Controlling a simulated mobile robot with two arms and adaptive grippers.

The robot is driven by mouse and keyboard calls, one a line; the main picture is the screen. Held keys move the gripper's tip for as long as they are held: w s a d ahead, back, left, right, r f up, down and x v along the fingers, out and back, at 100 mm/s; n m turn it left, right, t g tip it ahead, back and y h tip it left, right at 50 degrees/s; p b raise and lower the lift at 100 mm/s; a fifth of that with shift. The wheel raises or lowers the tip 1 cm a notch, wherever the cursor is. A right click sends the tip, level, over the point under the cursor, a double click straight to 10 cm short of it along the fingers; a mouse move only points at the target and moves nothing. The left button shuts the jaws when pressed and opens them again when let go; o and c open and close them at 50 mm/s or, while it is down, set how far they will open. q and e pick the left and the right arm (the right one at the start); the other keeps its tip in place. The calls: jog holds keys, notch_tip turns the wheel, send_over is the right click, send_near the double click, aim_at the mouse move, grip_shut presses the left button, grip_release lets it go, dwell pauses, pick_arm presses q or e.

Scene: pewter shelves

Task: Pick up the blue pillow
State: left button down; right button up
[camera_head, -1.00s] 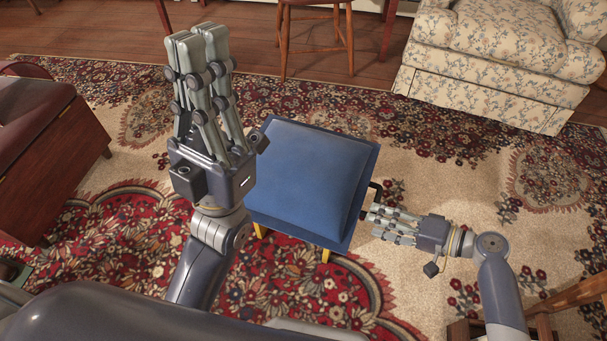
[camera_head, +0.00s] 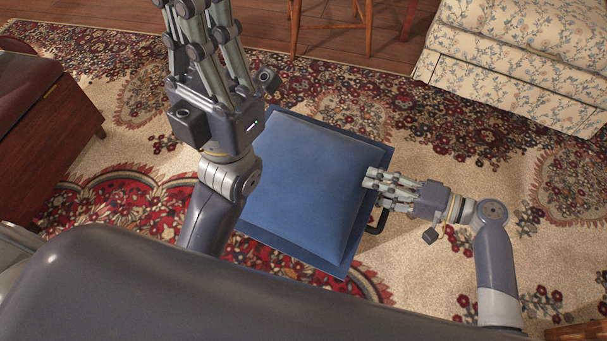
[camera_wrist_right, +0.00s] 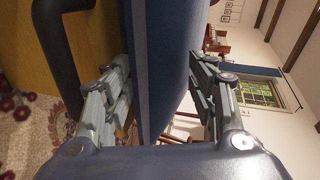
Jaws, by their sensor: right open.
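The blue pillow (camera_head: 312,185) lies flat below my head, with a raised centre and a flat border. In the right wrist view the pillow (camera_wrist_right: 162,70) shows edge-on, standing between the two finger sides. My right gripper (camera_head: 370,180) is at the pillow's right edge, fingers pointing left, with some overlapping the edge from above. In the wrist view this gripper (camera_wrist_right: 158,66) is open around the edge; whether the fingers touch it I cannot tell. My left gripper (camera_head: 208,50) is raised in front of the pillow's upper left; its fingertips are cut off at the top.
A yellow piece (camera_wrist_right: 100,30) with a black handle (camera_wrist_right: 62,50) lies against the pillow's underside. A floral armchair (camera_head: 515,65) stands at upper right, a wooden chair (camera_head: 330,25) at the top, a dark red-brown bench (camera_head: 40,110) at left.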

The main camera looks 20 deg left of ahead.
aim_at(351, 182)
jog(key=b+x, duration=0.2)
jog(key=x, duration=0.4)
jog(key=shift+a+f, duration=0.2)
jog(key=shift+a, duration=0.05)
grip_shut()
